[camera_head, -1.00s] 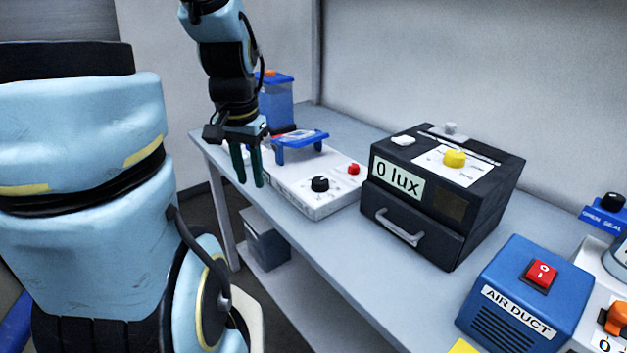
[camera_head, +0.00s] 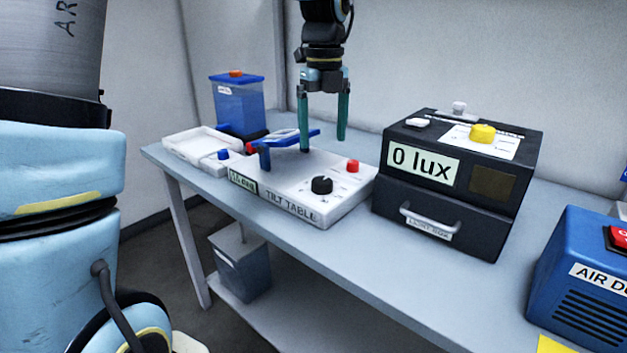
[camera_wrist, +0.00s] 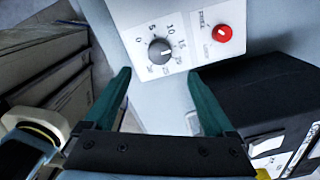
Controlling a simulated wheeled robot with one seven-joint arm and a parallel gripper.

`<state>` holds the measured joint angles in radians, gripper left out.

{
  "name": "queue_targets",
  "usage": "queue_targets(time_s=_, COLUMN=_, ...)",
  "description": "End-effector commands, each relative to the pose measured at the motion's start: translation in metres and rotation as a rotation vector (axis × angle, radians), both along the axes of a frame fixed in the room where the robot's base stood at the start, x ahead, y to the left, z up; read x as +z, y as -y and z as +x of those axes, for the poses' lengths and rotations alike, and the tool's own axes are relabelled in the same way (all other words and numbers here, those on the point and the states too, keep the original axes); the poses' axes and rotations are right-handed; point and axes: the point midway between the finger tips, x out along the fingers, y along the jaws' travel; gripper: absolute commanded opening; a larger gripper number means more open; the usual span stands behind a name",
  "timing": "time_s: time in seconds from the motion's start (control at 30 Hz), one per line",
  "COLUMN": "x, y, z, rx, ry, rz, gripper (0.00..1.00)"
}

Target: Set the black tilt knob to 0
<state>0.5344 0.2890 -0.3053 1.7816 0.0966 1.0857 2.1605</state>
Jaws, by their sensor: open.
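The black tilt knob (camera_head: 321,185) sits on the white tilt table (camera_head: 285,207) panel. In the wrist view the black knob (camera_wrist: 160,51) shows a printed scale around it, with 0 at its left and 5, 10 and 15 along its upper side. A short light mark shows on the knob, but I cannot read its setting for sure. My gripper (camera_head: 323,145) is open and empty above the tilt table, apart from the knob. In the wrist view the knob appears just beyond the gap between my fingertips (camera_wrist: 158,73).
A red knob (camera_head: 352,166) sits to the right of the black one. The blue tilting platform (camera_head: 290,136) is beside my left finger. The black light box (camera_head: 447,212) reading 0 lux stands to the right. A blue tank (camera_head: 238,104) stands behind left.

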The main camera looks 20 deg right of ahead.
Motion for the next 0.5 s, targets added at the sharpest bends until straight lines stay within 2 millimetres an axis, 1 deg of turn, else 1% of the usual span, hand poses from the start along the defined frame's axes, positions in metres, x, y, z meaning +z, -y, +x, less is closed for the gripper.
queue_targets(time_s=0.07, x=-0.009, y=-0.001, z=0.0, rx=0.0, ry=-0.002, rz=0.003, gripper=0.89)
queue_targets(time_s=0.4, x=-0.07, y=-0.001, z=0.0, rx=0.003, ry=-0.003, rz=0.003, gripper=0.89)
queue_targets(time_s=0.5, x=-0.085, y=-0.002, z=0.0, rx=0.005, ry=-0.002, rz=0.003, gripper=0.89)
